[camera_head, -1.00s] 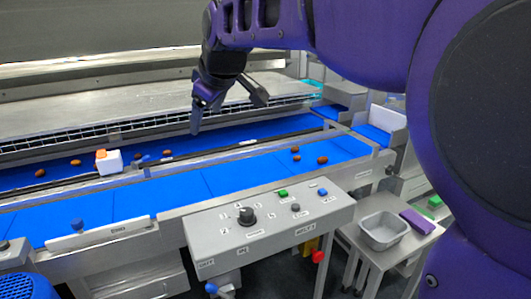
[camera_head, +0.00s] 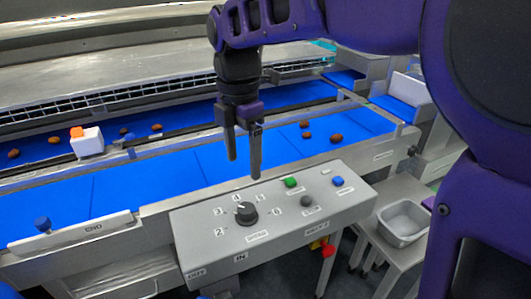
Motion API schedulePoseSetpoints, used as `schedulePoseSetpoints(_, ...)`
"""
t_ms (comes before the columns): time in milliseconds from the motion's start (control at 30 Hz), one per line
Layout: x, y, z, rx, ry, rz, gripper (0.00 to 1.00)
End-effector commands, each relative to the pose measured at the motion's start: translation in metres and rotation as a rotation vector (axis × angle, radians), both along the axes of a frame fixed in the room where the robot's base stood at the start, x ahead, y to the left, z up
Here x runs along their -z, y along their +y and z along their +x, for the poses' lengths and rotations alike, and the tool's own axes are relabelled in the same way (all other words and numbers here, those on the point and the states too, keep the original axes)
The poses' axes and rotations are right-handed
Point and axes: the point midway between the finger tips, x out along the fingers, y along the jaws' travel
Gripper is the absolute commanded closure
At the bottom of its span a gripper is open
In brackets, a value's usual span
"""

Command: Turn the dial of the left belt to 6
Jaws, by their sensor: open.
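A black dial (camera_head: 246,213) sits on the sloping top of a grey control box (camera_head: 290,225). Numbers from 2 to 6 run around it, with 6 on its right. A small light mark on the dial seems to point up and left; I cannot tell the exact number. Whether this dial belongs to the left belt is not clear. My gripper (camera_head: 244,168) points down, open and empty. Its fingers are over the near blue belt (camera_head: 140,191) in the picture, just above the dial and apart from it.
A green button (camera_head: 291,183), a blue button (camera_head: 338,181) and a grey button (camera_head: 306,200) share the box top. A metal bin (camera_head: 404,222) stands right.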

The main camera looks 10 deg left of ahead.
Motion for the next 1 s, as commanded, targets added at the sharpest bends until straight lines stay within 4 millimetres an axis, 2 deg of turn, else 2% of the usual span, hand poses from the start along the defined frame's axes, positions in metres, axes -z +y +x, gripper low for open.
schedulePoseSetpoints(33, 0.015, 0.000, -0.001, 0.000, 0.003, -0.002, 0.21)
schedulePoseSetpoints(300, 0.075, 0.000, -0.001, 0.001, 0.003, -0.002, 0.21)
schedulePoseSetpoints(500, 0.109, 0.000, 0.000, 0.001, 0.001, -0.001, 0.21)
schedulePoseSetpoints(700, 0.126, 0.000, 0.000, 0.001, -0.001, 0.001, 0.21)
schedulePoseSetpoints(1000, 0.128, 0.000, 0.000, 0.001, -0.001, 0.001, 0.21)
